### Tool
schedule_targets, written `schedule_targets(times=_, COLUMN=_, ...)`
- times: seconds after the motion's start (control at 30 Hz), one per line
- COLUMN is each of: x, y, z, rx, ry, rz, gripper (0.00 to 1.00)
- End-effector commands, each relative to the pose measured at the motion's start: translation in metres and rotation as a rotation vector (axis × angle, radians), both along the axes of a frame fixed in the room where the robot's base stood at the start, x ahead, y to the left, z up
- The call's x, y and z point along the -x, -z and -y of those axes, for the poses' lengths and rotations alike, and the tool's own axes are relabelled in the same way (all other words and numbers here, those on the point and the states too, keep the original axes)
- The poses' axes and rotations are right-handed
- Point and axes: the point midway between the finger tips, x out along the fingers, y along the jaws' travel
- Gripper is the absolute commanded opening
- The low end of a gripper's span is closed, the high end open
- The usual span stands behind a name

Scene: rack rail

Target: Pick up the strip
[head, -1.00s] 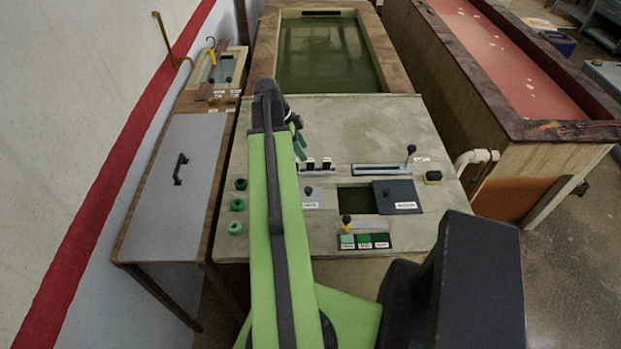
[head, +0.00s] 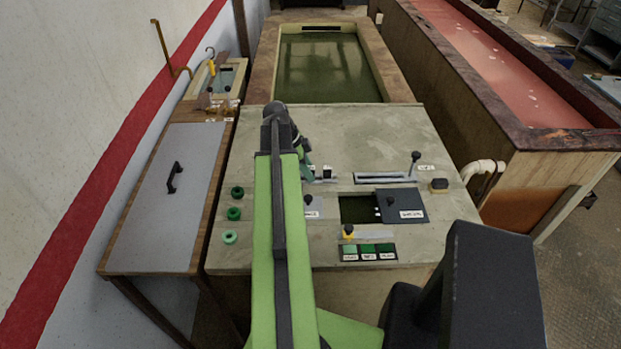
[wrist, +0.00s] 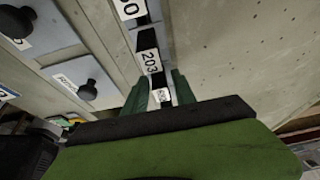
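Black strips with white labels sit in a row on a pale rail on the grey panel. In the wrist view one strip (wrist: 149,60) reads 203, and another (wrist: 129,10) stands beyond it, partly cut off. A third small labelled strip (wrist: 162,95) shows between my fingertips; its label is too small to read surely. My gripper (wrist: 160,91) has its green fingers apart, one each side of this strip, with gaps showing. In the head view my gripper (head: 306,172) is at the rail's left end, beside a black strip (head: 327,173).
The panel also carries a slider (head: 385,178), a dark square opening (head: 356,209) with a grey cover (head: 401,205), several knobs and green rings (head: 234,213). A green-filled tank (head: 325,62) lies behind. The panel's upper part is bare.

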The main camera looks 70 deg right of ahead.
Motion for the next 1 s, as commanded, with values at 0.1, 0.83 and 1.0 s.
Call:
schedule_targets(times=0.1, x=0.000, y=0.000, z=0.000, rx=0.000, ry=0.000, rz=0.000, gripper=0.15)
schedule_targets(times=0.83, x=0.000, y=-0.009, z=0.000, rx=0.000, ry=0.000, rz=0.000, gripper=0.00)
schedule_targets(times=1.0, x=0.000, y=-0.028, z=0.000, rx=0.000, ry=0.000, rz=0.000, gripper=0.00)
